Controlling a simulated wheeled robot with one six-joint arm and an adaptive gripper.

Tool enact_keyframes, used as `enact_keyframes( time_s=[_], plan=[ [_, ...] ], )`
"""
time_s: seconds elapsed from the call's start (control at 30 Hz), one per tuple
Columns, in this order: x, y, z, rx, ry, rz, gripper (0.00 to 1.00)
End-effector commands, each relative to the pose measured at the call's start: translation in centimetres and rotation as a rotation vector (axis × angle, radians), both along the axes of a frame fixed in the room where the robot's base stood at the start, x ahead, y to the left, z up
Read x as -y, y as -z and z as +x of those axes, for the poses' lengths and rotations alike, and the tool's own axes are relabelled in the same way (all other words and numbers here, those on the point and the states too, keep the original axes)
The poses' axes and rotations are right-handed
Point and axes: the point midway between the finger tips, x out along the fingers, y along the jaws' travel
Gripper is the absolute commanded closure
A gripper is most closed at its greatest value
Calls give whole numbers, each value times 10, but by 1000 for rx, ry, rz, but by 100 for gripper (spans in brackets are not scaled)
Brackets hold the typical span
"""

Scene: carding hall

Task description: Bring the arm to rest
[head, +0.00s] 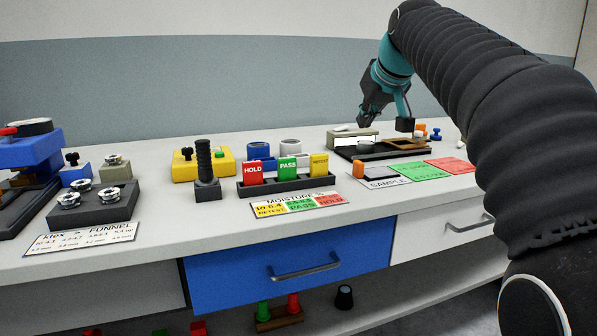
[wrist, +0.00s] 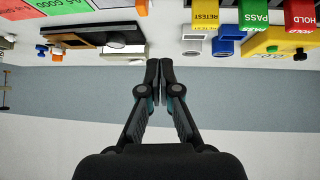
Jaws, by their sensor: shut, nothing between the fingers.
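My gripper (head: 366,122) is in the air at the far side of the bench (head: 230,228), just above and behind a low black tray (head: 350,153) with a pale box on its left end. My teal wrist and black sleeved arm reach in from the right of the head view. In the wrist view my gripper (wrist: 158,64) has its two fingers together with nothing between them. From these views I cannot tell the exact gap between fingertips and tray.
A rack (head: 290,186) of HOLD, PASS and RETEST cards stands mid-bench. A yellow box (head: 205,166), a black-handled tool (head: 204,170) and a grey block with metal discs (head: 92,205) are further left. Red and green mats (head: 450,165) lie right. A blue drawer (head: 225,278) is closed.

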Motion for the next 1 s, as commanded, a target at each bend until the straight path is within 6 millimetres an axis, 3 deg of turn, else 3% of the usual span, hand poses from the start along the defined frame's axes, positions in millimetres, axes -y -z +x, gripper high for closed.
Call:
enact_keyframes(
  time_s=[0.27, 0.47, 0.77, 1.0],
  plan=[
    [8, 56, -9, -90, 73, 28, 100],
    [10, 103, -39, -162, 130, 44, 100],
    [16, 196, -136, -279, 228, 53, 100],
    [19, 275, -240, -349, 277, 41, 100]
  ],
)
